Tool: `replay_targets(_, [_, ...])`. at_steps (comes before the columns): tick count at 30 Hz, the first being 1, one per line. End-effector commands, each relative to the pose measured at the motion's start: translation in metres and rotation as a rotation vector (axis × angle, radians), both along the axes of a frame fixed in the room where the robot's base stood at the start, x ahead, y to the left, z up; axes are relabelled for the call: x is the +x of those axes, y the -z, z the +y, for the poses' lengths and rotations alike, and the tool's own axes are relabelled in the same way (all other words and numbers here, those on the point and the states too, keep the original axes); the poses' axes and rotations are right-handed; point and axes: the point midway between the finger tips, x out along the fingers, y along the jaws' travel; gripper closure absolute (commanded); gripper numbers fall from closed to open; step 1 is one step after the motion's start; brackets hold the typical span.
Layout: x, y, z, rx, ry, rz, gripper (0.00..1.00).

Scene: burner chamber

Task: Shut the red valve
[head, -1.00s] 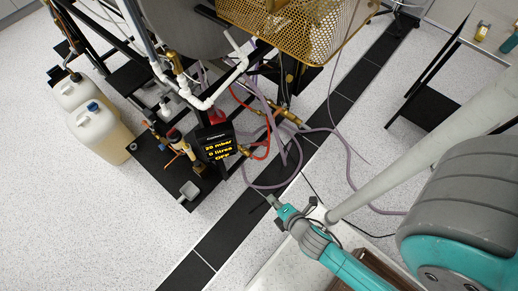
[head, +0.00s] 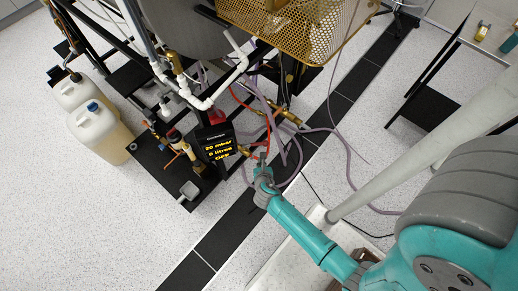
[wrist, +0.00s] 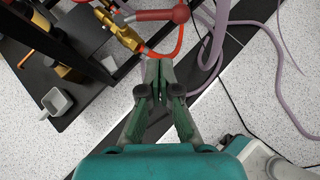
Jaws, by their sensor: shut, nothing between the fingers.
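The red valve handle (wrist: 155,15) shows at the top of the wrist view, a red lever with a rounded hub at its right end. It lies beside a brass fitting (wrist: 120,30) with an orange-red hose curving below it. My gripper (wrist: 159,68) is shut and empty, its fingertips pointing toward the handle with a visible gap in the picture. In the head view my gripper (head: 262,163) is beside the rig's right side, close to the red hose (head: 267,135). There the handle is hard to separate from the hose and fingers.
A black display (head: 217,142) stands left of my gripper on the rig. Purple hoses (head: 347,160) loop at the right. White canisters (head: 98,132) stand at the far left. A brass mesh basket (head: 290,25) hangs above. Speckled floor (head: 100,225) is clear at lower left.

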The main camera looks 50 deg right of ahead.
Motion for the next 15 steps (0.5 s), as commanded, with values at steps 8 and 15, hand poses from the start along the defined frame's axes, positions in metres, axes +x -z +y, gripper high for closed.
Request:
replay_targets(8, [0.031, 0.032, -0.029, 0.0, 0.003, 0.0, 1.0])
replay_targets(15, [0.055, 0.044, -0.051, 0.002, 0.002, -0.003, 1.0])
